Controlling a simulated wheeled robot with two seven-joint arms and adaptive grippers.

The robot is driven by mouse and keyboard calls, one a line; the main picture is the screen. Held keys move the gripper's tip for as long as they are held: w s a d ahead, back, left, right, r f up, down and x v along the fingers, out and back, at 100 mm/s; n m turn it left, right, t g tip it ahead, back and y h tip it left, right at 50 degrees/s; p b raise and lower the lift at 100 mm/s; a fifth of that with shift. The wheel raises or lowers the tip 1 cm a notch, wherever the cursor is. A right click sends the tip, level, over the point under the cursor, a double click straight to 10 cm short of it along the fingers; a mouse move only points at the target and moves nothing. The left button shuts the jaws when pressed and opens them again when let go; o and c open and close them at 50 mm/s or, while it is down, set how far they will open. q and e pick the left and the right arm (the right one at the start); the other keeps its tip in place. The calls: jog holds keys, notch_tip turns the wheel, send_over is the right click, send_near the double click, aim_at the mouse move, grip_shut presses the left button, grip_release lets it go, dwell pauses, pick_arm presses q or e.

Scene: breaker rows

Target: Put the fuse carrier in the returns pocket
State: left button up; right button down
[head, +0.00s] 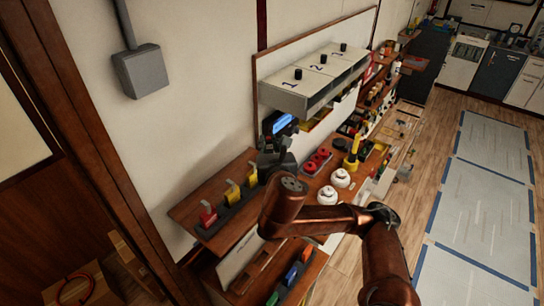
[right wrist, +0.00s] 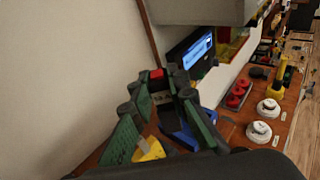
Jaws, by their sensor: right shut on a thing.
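My right gripper (head: 277,142) is high over the shelf at the wall, beside a small blue screen. In the right wrist view the fingers of this gripper (right wrist: 158,92) are shut on a small grey piece with a red top, which I take to be the fuse carrier (right wrist: 157,76). It is held above the shelf; in the head view I cannot make it out. A blue part (right wrist: 178,128) and a yellow piece (right wrist: 150,149) show below and between the fingers. I cannot tell which thing is the returns pocket. My left gripper is not in view.
A rack holds a red piece (head: 207,214) and yellow pieces (head: 232,191). The screen (head: 282,123) stands under a white numbered box (head: 318,68). White round parts (head: 340,177) and a red block (head: 317,160) sit to the right. Green, blue and orange pieces (head: 290,276) stand lower down.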

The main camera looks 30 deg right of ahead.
aim_at(272, 145)
jog(key=w+d+f, duration=0.1)
jog(key=f, duration=0.2)
jog(key=w+d+f, duration=0.2)
jog(key=f, duration=0.1)
jog(key=w+d+f, duration=0.1)
jog(key=w+f, duration=0.1)
jog(key=f, duration=0.1)
jog(key=shift+d, duration=0.2)
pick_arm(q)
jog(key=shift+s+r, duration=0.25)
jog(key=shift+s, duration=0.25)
pick_arm(e)
jog(key=shift+f, duration=0.4)
jog(key=c, duration=1.9)
grip_release()
jog(key=shift+f, duration=0.1)
